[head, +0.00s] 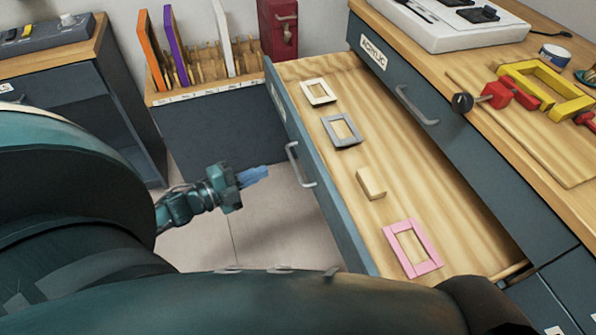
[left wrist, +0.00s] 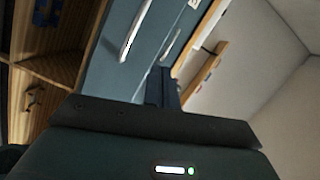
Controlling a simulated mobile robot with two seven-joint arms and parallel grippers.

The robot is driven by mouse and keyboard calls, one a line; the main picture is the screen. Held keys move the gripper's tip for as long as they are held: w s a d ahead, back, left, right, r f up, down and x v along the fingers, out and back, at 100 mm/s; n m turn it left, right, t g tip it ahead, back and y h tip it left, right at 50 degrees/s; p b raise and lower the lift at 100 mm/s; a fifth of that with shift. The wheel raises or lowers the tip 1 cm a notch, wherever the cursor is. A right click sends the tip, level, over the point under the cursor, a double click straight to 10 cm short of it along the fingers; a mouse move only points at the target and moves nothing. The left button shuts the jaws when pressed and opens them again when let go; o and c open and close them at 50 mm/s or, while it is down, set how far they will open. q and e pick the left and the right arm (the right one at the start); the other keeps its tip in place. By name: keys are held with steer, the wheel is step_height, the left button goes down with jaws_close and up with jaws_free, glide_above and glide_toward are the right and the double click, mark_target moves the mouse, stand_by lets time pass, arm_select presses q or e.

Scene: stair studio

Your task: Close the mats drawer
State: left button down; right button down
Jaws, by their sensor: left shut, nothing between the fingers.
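The open mats drawer (head: 345,245) sticks out of the blue-grey cabinet on the right, its front facing left. Inside lie a white mat (head: 304,92), a grey mat (head: 330,131), a pink mat (head: 390,238) and a small wooden block (head: 371,184). A silver bar handle (head: 291,160) is on the drawer front. My left gripper (head: 256,174) is shut and empty, to the left of that handle and apart from the drawer front. In the left wrist view its fingers (left wrist: 161,86) point toward blue-grey fronts with a metal handle (left wrist: 135,30). My right gripper is not in view.
A closed drawer labelled ACRYLIC (head: 385,72) sits above, under a worktop (head: 490,95) with clamps and a white device. A wooden rack (head: 205,88) with coloured boards stands at the back. The floor (head: 265,225) left of the drawer is clear.

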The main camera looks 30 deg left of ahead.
arm_select(q)
steer(key=a+f+m+g+h+b, duration=0.1)
steer(key=a+m+h+b, duration=0.15)
steer(key=m, duration=0.25)
steer(key=m+g+h, duration=0.1)
steer(key=h, duration=0.1)
glide_toward(310, 155)
steer(key=shift+y, duration=0.25)
steer(key=x, duration=0.7)
steer(key=shift+s+d+r, duration=0.1)
steer(key=shift+s+r, duration=0.1)
steer(key=shift+r, duration=0.1)
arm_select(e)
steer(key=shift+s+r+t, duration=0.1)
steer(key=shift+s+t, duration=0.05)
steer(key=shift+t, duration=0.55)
